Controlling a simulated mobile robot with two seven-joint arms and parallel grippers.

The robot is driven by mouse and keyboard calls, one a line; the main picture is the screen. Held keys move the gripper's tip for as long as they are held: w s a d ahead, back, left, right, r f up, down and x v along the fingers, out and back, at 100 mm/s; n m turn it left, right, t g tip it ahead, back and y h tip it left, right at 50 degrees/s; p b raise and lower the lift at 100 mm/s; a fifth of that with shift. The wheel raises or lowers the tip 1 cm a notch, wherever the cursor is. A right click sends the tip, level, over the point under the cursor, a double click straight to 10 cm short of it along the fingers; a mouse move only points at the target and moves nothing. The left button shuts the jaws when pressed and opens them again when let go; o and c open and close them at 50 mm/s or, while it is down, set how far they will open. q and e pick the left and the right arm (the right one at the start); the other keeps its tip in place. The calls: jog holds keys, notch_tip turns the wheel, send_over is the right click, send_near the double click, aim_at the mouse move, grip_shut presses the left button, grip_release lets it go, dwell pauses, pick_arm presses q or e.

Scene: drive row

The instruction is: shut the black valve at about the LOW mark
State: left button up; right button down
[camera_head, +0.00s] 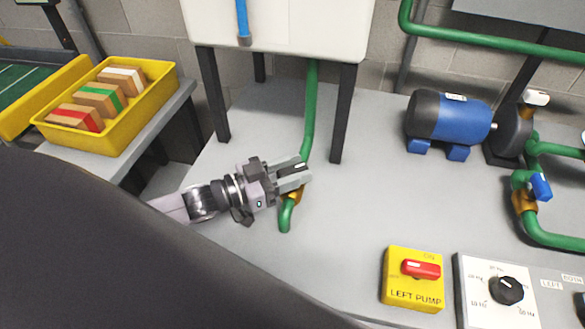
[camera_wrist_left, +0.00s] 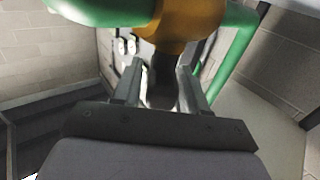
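The black valve (camera_head: 300,165) sits on a brass body (camera_head: 296,195) in the green pipe below the white tank. Only a small dark part with a white mark shows; my left gripper hides the rest. My left gripper (camera_head: 294,175) is at the valve, its two fingers apart on either side of the dark handle. In the left wrist view the brass body (camera_wrist_left: 178,25) is just beyond the fingertips (camera_wrist_left: 160,75), with dark handle between the fingers. I see no clear contact with both fingers. The LOW mark is not readable. My right gripper is not in view.
The white tank (camera_head: 280,25) stands on dark legs behind the valve. A yellow crate (camera_head: 150,105) holds blocks at left. The grey bench between is clear.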

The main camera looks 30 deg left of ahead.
pick_arm(q)
jog(key=c, duration=0.6)
jog(key=shift+m+g+h, duration=0.3)
jog(key=shift+h, duration=0.1)
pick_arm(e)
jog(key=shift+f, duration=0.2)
pick_arm(q)
jog(key=shift+w+a+m+g+h+b, duration=0.1)
jog(key=shift+m+g+h+b, duration=0.65)
jog(key=shift+m+g+h, duration=0.2)
jog(key=m+g+h+b, duration=0.2)
jog(key=m+g+h, duration=0.1)
jog(key=g, duration=0.2)
jog(key=shift+m+b, duration=0.3)
jog(key=shift+m, duration=0.05)
jog(key=shift+m+g+h+b, duration=0.4)
jog(key=shift+m+g, duration=0.3)
jog(key=shift+g, duration=0.25)
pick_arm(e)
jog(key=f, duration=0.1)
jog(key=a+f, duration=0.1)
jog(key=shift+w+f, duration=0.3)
pick_arm(q)
jog(key=shift+g, duration=0.4)
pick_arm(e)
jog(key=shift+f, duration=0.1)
pick_arm(q)
jog(key=shift+m, duration=0.3)
jog(key=o, duration=1)
jog(key=shift+c, duration=0.2)
